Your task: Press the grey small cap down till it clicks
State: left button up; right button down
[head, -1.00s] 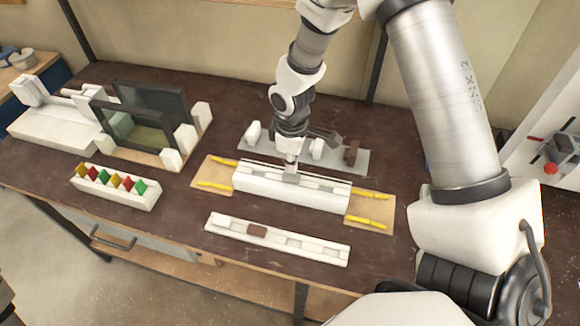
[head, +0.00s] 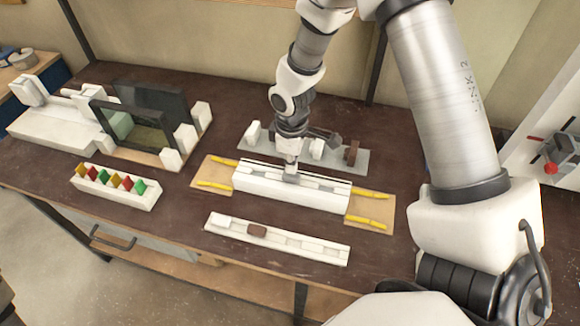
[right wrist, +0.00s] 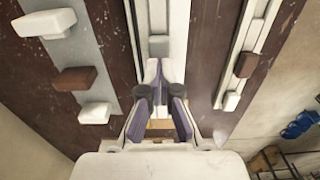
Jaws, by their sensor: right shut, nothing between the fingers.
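The grey small cap (head: 290,179) sits at the channel of the white profile (head: 300,195) in the middle of the bench. In the right wrist view the cap (right wrist: 158,45) lies just beyond the fingertips. My right gripper (head: 292,168) points down over it, shut and empty, its tips (right wrist: 157,68) close together. I cannot tell whether the tips touch the cap or whether it sits fully down. My left gripper is not in view.
The profile rests between wooden plates (head: 370,212) with yellow clamps. A white rail (head: 290,247) with a brown block (head: 257,230) lies in front. A grey strip (head: 255,150) with white and brown blocks lies behind. A rack of coloured pieces (head: 115,190) stands left.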

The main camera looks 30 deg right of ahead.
jog(key=shift+f, duration=0.55)
jog(key=shift+f+b, duration=0.6)
jog(key=shift+f, duration=0.15)
jog(key=shift+r, duration=0.1)
dwell(0.4)
notch_tip(320, 180, up, 7)
jog(key=p, duration=0.7)
dwell(0.3)
